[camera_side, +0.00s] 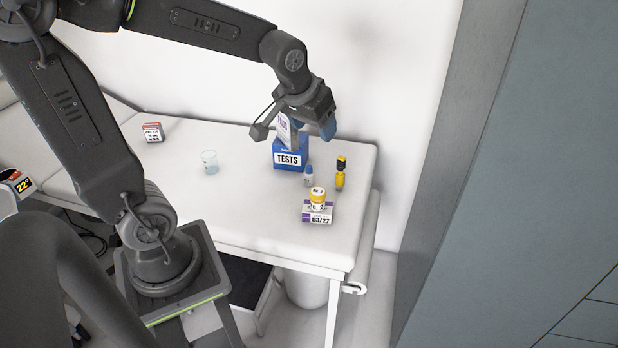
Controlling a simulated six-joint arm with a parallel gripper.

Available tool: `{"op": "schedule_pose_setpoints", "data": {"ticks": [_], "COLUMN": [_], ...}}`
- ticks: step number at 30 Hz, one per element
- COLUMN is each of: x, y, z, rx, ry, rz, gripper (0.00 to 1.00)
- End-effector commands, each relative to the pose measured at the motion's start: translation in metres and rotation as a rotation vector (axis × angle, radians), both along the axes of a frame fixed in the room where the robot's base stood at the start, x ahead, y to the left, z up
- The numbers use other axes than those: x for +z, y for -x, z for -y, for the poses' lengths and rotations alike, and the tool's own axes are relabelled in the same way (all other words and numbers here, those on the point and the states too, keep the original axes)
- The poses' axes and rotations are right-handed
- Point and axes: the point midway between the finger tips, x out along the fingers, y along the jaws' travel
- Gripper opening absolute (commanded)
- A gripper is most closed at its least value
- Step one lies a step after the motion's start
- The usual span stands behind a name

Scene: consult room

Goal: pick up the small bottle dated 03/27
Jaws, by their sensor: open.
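A small bottle (318,198) with a yellow body and pale cap stands upright at the table's right front. Directly under it is a white and purple box (318,213) whose front reads 03/27. I cannot read any date on the bottle itself. My gripper (293,130) is open, above and behind the bottle, over the blue TESTS box (290,158). A white carton (283,131) with purple print stands up out of that box, between my fingers as seen here. Whether the fingers touch it I cannot tell.
A small white bottle with a blue top (308,177) and a yellow bottle with a black top (341,174) stand close behind the dated box. A clear cup (210,162) and a small red and white box (153,132) are farther left. The white table's (250,215) front middle is clear.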

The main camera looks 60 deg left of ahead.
Motion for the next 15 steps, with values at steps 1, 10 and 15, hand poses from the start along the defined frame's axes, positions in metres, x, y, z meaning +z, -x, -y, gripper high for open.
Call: {"op": "schedule_pose_setpoints", "data": {"ticks": [1, 10, 15], "x": [-0.014, -0.107, -0.171], "y": [-0.017, -0.087, -0.102], "z": [-0.018, -0.121, -0.174], "rx": [0.051, 0.31, 0.43], "ry": [0.002, 0.018, 0.038], "rz": [-0.015, -0.034, -0.036], "gripper": [0.64, 0.64, 0.64]}}
